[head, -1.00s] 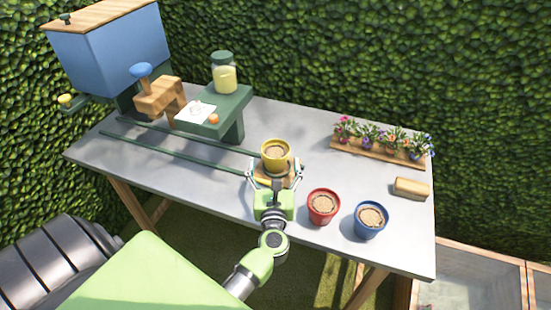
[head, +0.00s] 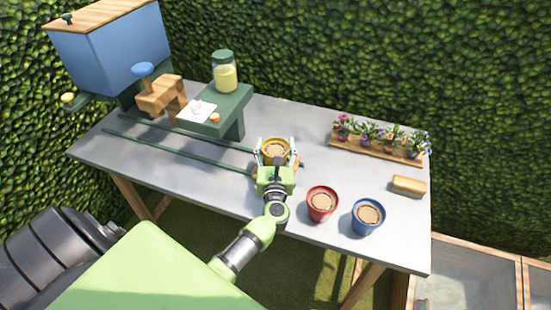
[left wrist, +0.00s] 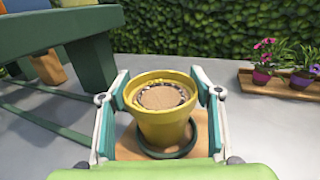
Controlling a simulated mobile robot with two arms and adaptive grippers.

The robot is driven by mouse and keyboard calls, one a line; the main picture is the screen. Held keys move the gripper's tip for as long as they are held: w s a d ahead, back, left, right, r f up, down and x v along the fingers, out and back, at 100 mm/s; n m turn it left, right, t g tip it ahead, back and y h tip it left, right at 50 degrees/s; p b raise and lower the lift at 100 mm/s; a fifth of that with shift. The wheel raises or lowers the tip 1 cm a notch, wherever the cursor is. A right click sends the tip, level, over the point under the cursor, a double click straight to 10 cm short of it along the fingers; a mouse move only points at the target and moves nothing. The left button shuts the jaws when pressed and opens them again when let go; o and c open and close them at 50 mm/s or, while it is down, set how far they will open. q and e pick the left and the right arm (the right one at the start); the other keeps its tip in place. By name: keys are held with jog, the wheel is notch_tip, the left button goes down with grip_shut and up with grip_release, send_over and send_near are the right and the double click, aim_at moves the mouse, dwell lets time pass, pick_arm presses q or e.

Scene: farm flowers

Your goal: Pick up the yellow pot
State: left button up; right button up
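The yellow pot (head: 275,152), filled with soil, stands upright on a small wooden board with a dark green saucer under it. In the left wrist view the yellow pot (left wrist: 163,125) sits centred between my fingers. My left gripper (head: 275,146) is open around the pot, one finger on each side, with the tips close to the rim. In the left wrist view the gripper (left wrist: 160,88) shows gaps beside the pot's lower wall; whether the tips touch the rim I cannot tell. My right gripper is not in view.
A red pot (head: 321,204) and a blue pot (head: 367,217) stand right of my left gripper. A flower row (head: 381,139) and a wooden block (head: 408,186) are farther right. Green rails (head: 180,152) and a green stand (head: 228,108) with a jar (head: 224,72) lie to the left.

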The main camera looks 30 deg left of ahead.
pick_arm(q)
jog(key=c, duration=0.9)
jog(key=shift+o, duration=0.2)
jog(key=shift+r, duration=0.1)
